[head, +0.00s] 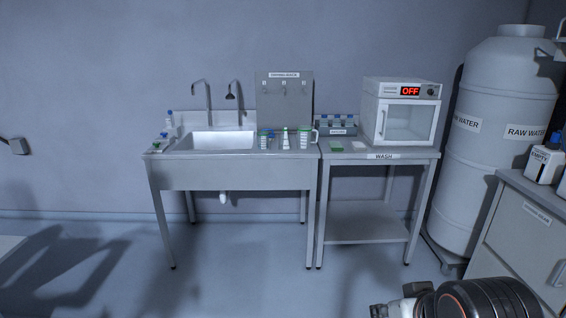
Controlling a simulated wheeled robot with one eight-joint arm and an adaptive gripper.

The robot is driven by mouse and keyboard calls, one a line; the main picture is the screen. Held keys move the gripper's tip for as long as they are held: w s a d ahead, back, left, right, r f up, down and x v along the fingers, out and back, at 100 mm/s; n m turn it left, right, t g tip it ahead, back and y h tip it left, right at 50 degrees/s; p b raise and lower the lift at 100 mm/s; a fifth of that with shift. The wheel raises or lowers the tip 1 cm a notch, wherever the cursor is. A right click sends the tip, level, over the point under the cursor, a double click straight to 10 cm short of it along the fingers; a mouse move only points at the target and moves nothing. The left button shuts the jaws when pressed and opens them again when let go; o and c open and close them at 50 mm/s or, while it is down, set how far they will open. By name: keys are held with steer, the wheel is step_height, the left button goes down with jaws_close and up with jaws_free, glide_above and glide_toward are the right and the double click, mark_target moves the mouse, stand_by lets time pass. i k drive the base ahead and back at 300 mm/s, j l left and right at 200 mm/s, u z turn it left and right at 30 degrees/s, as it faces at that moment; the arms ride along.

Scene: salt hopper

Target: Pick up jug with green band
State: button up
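A clear jug with a handle (304,139) stands on the right end of the steel sink unit. It seems to have a green band near its rim, but it is small in the picture. A similar vessel with a dark blue-green top (264,140) and a white-marked flask (284,139) stand to its left. My gripper (391,309) shows only in part at the bottom edge, right of centre, beside my dark arm. It is far in front of the jug and apart from it. Its fingertips are not clear, so I cannot tell whether it is open.
The sink basin (222,141) is left of the vessels. To the right, the wash table (402,153) holds a rack of bottles (338,128), a green item (336,149) and an oven reading OFF (406,112). A raw water tank (500,140) and cabinet (530,235) stand right. The floor before the sink is clear.

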mark_target(304, 132)
steer(key=i+u, duration=0.3)
steer(key=i, duration=0.2)
steer(key=i+u, duration=0.25)
steer(key=i, duration=0.3)
steer(key=i+l+u, duration=0.3)
steer(key=i, duration=0.15)
steer(key=i+l+u, duration=0.25)
steer(key=i, duration=0.25)
steer(key=i+j+u, duration=0.35)
steer(key=i, duration=0.45)
steer(key=i+u, duration=0.4)
steer(key=i, duration=0.4)
steer(key=i+z, duration=0.1)
steer(key=z, duration=4)
